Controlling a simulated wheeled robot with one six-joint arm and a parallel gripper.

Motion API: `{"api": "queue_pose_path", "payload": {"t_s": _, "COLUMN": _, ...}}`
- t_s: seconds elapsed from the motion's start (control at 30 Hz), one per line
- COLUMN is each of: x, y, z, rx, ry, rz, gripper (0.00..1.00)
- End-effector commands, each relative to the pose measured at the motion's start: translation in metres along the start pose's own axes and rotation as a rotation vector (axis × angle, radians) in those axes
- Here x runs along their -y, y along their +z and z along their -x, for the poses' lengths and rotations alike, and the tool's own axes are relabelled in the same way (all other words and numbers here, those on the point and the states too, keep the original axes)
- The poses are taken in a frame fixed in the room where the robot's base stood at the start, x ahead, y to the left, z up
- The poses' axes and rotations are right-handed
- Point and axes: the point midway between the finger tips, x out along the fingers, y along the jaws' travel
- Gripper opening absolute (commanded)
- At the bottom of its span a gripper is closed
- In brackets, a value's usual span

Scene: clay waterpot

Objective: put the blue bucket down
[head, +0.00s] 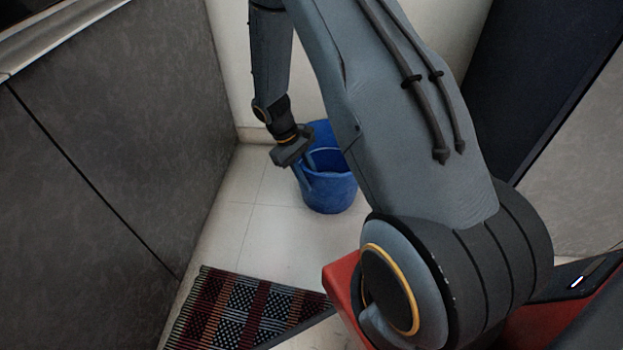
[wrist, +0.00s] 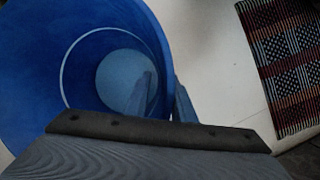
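The blue bucket (head: 332,196) is at the middle of the head view, near the pale wall and over the tiled floor. I cannot tell whether its base touches the floor. My gripper (head: 305,173) is at its left side, pointing down at the rim. In the wrist view the bucket (wrist: 25,75) fills the upper left and I look down into it; it looks empty. My gripper (wrist: 165,100) has one finger inside the bucket and one outside, with the bucket's wall between them, and looks shut on it. My arm hides part of the bucket's right side in the head view.
A patterned woven mat (head: 245,308) lies on the floor in front; it also shows in the wrist view (wrist: 285,60). A dark grey panel (head: 110,150) stands on the left. Bare light floor tiles (head: 262,230) lie between the mat and the bucket.

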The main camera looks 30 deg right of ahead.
Motion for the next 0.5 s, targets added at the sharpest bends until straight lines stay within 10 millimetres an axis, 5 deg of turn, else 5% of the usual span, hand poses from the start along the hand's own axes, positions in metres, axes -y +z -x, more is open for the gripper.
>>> {"api": "queue_pose_path", "payload": {"t_s": 0.5, "x": 0.0, "y": 0.001, "z": 0.099, "rx": -0.003, "ry": 0.002, "rz": 0.001, "gripper": 0.23}}
